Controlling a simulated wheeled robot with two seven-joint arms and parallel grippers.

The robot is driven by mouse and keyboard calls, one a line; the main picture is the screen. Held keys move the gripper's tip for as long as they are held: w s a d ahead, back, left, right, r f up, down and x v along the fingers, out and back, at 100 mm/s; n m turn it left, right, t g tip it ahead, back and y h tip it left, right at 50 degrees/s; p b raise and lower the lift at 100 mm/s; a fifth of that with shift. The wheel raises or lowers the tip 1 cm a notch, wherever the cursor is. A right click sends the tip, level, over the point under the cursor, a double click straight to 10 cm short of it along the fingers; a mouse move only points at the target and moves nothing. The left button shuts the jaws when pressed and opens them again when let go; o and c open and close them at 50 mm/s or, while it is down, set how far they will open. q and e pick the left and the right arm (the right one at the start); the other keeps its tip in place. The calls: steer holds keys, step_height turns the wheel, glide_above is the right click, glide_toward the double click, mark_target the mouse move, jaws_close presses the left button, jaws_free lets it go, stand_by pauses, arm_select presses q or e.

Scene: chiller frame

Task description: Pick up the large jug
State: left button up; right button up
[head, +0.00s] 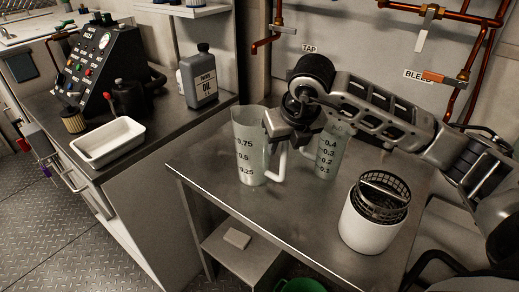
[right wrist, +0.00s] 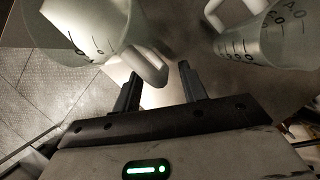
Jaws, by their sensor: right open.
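The large jug (head: 247,158), translucent with dark markings up to 0,75, stands upright on the steel table. Its pale handle (head: 280,160) faces right. In the right wrist view the large jug (right wrist: 82,22) is at upper left, its handle (right wrist: 150,66) reaching toward the space between my fingertips. My right gripper (head: 283,132) is at the handle's upper part, partly overlapping the jug's rim. In the wrist view its fingers (right wrist: 159,75) are apart, one on each side of the handle's end; I cannot tell whether they touch it. My left gripper is out of view.
A smaller measuring jug (head: 328,155) stands right behind my right gripper, partly hidden by it. A white pot with a dark strainer (head: 370,225) is at the table's right. An oil bottle (head: 201,82) and white tray (head: 108,142) sit on the left counter. The table's front is clear.

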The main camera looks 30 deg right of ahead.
steer(key=shift+x, duration=1.45)
steer(key=shift+r, duration=0.1)
jaws_close()
